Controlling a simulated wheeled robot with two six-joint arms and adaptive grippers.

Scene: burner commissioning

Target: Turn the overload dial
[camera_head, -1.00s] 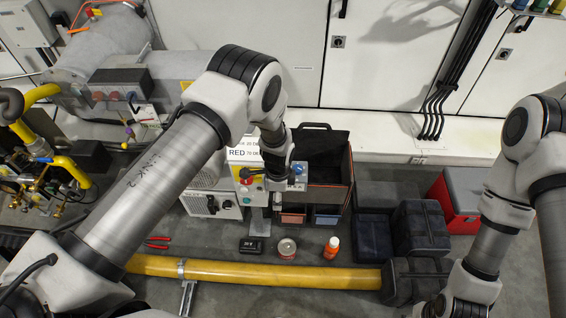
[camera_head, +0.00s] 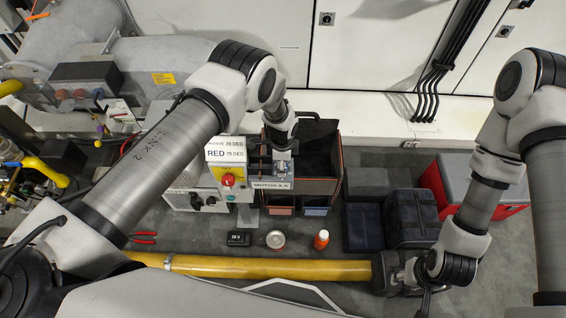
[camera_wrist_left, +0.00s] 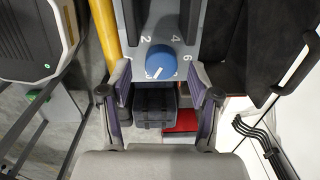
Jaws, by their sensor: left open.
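The overload dial (camera_wrist_left: 160,62) is a round blue knob with a white pointer line, on a grey panel marked 2, 4 and 6 in the left wrist view. The pointer is toward the lower left. My left gripper (camera_wrist_left: 162,78) is open, its two fingers spread to either side of the dial in that view. Whether they touch it cannot be told. In the head view my left wrist hangs over the panel labelled MOTOR (camera_head: 271,185) and hides the dial. My right gripper (camera_head: 424,284) is low at the right, dark and partly hidden; its jaws are unclear.
A red button (camera_head: 228,180) on a yellow plate sits just left of the panel. A dark open bin (camera_head: 325,160) stands behind and right. A yellow pipe (camera_head: 270,268) crosses in front. A can (camera_head: 275,239) and an orange bottle (camera_head: 321,239) stand on the floor.

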